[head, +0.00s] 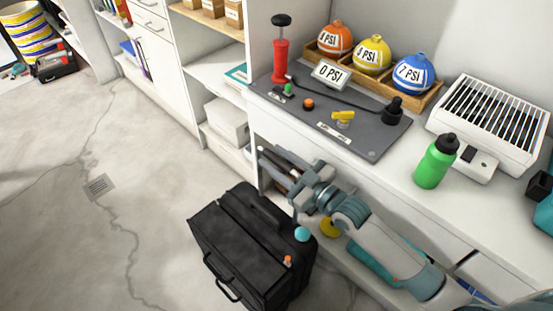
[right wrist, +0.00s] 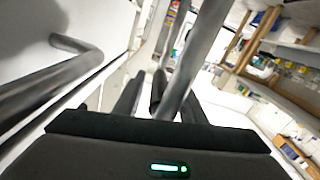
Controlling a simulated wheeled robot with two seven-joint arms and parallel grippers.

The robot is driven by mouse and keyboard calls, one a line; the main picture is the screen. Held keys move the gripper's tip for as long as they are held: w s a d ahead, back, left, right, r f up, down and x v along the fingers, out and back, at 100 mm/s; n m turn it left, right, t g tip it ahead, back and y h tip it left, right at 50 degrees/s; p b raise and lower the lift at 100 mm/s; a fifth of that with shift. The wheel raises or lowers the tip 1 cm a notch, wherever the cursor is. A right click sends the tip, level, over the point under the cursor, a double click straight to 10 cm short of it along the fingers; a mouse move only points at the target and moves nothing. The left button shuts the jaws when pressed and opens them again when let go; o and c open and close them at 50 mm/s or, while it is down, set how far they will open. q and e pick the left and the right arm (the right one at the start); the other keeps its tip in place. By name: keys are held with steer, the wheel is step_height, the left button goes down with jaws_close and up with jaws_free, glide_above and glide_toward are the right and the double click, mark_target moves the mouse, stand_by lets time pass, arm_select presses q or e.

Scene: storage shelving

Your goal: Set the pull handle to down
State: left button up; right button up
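A black suitcase (head: 238,245) stands on the floor in front of the white shelving in the head view. A dark loop handle (head: 222,279) shows on its near left side. My right gripper (head: 275,173) is over the suitcase's far right edge, close to the shelf front. Its fingers look spread apart. In the right wrist view a grey bar (right wrist: 203,45), perhaps part of the pull handle, runs past the dark fingers; I cannot tell whether they touch it. A bent dark tube (right wrist: 60,75) is at the left there. The full pull handle is not clear in the head view. My left gripper is out of view.
The white counter (head: 400,205) above holds a grey panel (head: 370,143) with a red pump (head: 280,60), a green bottle (head: 436,162) and several coloured balls. Shelves lie close behind my right gripper. The concrete floor (head: 60,220) to the left is free.

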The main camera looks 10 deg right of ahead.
steer(key=v, duration=1.7)
steer(key=shift+s, duration=0.2)
steer(key=shift+d, duration=0.1)
